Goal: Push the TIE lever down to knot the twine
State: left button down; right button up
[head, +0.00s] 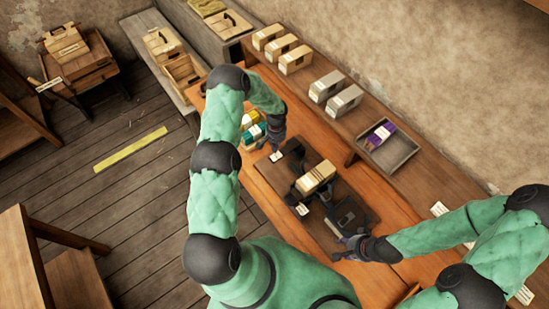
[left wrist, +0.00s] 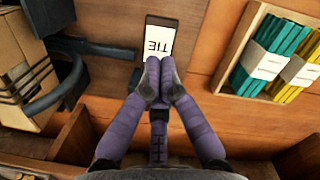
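The TIE lever's end (left wrist: 172,22) is a dark block with a white TIE label (left wrist: 157,40) in the left wrist view. My left gripper (left wrist: 160,72) is shut and empty, its fingertips together right over the lower part of the label; I cannot tell whether they touch it. In the head view my left gripper (head: 275,148) is above the small white label (head: 276,156) at the press's left end. A wrapped tan bundle (head: 316,177) sits in the dark press (head: 349,213). My right gripper (head: 338,247) is at the press's near right end; its fingers are too small to judge.
A tray of teal and yellow packets (left wrist: 232,75) stands close beside the lever. A dark curved arm (left wrist: 65,85) of the press lies on its other side. Boxes (head: 327,87) line the back shelf, with a grey tray (head: 389,153) holding a purple packet (head: 380,134).

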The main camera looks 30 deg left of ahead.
aim_at(275, 157)
pick_arm(q)
jog(key=shift+s+f+b, duration=0.15)
jog(key=shift+f+b, duration=0.25)
jog(key=shift+f, duration=1.65)
jog(key=shift+f, duration=0.1)
